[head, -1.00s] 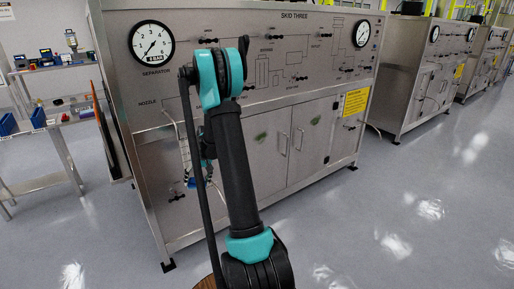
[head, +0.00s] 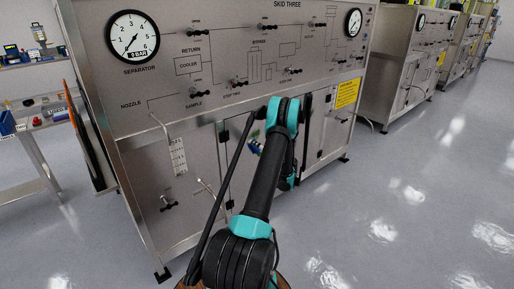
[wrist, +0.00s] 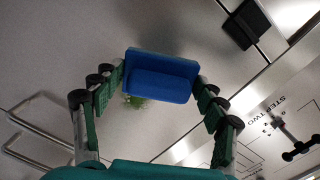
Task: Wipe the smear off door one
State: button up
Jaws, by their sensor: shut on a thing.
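My gripper (wrist: 158,88) is shut on a blue block (wrist: 165,72), which looks like a wiping pad, holding it between both fingers. In the wrist view the pad is in front of a grey metal door (wrist: 75,65). A green smear (wrist: 135,101) shows on the door just beside the pad, partly covered by it and a finger. I cannot tell whether the pad touches the door. In the head view my arm hides most of the doors, and the blue pad (head: 256,147) shows as a small patch left of the arm.
Door handles (wrist: 38,135) stand out from the panel in the wrist view. A dark block (wrist: 246,24) and a black-knobbed valve (wrist: 292,140) are on the other side. A steel bench (head: 40,125) stands left of the skid; the floor (head: 390,190) at right is clear.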

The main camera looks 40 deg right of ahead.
aim_at(247, 140)
jog(key=shift+s+d+t+h, duration=0.15)
jog(key=shift+s+d+h, duration=0.1)
jog(key=shift+d, duration=0.35)
jog(key=shift+s+d+t+h, duration=0.15)
jog(key=shift+d+h, duration=0.1)
jog(key=shift+d, duration=0.3)
jog(key=shift+w+a, duration=0.15)
jog(key=shift+w, duration=1.35)
jog(key=shift+w+a, duration=0.15)
jog(key=shift+w, duration=1.3)
jog(key=shift+w, duration=0.9)
jog(key=w+d, duration=0.1)
jog(key=d, duration=1)
jog(key=shift+d, duration=0.4)
